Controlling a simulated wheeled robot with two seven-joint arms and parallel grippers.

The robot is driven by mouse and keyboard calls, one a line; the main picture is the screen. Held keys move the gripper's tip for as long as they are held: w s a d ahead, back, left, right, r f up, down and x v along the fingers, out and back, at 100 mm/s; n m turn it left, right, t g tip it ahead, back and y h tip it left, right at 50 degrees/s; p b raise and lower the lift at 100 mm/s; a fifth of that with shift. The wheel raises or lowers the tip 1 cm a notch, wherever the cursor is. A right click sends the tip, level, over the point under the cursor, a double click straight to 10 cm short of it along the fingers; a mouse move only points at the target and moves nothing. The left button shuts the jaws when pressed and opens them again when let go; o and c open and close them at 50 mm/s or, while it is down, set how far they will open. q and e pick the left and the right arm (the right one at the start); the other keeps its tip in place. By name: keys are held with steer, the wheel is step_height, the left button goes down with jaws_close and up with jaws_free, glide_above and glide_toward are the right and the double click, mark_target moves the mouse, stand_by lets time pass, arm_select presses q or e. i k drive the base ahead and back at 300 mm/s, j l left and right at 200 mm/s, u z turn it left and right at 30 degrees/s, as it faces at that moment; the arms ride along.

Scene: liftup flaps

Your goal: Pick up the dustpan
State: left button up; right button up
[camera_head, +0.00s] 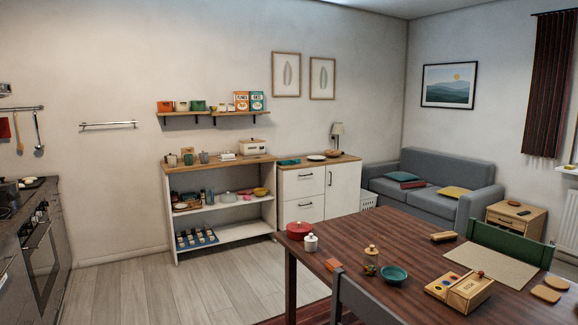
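I cannot make out a dustpan for certain anywhere in the head view. A flat teal-green item (289,162) lies on the wooden top of the white cabinet (303,183), too small to identify. Neither of my grippers shows in the view.
A dark wooden table (402,233) with a red pot (299,230), a teal bowl (394,274) and a wooden box (468,291) fills the right foreground. An open shelf unit (222,229) stands by the back wall. Stove counter (38,250) at left; the grey floor (150,285) between is clear.

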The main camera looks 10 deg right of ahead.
mark_target(288, 161)
steer(key=i+j+u, duration=0.1)
steer(key=i+u, duration=0.25)
steer(key=i, duration=0.3)
steer(key=i+u, duration=0.4)
steer(key=i, duration=2.4)
steer(key=i+z, duration=0.25)
steer(key=i, duration=0.45)
steer(key=i+j+z, duration=0.25)
steer(key=i, duration=0.4)
steer(key=i+l+z, duration=0.2)
steer(key=i+z, duration=0.75)
steer(key=i+j+z, duration=0.2)
steer(key=i+z, duration=0.3)
steer(key=i, duration=0.15)
steer(key=i+l+z, duration=0.1)
steer(key=i+z, duration=0.25)
steer(key=i, duration=0.25)
steer(key=i+z, duration=0.3)
steer(key=i, duration=0.3)
steer(key=i+l+u, duration=0.25)
steer(key=i+u, duration=0.25)
steer(key=i+l+u, duration=1.2)
steer(key=l+u, duration=0.3)
steer(key=l, duration=0.25)
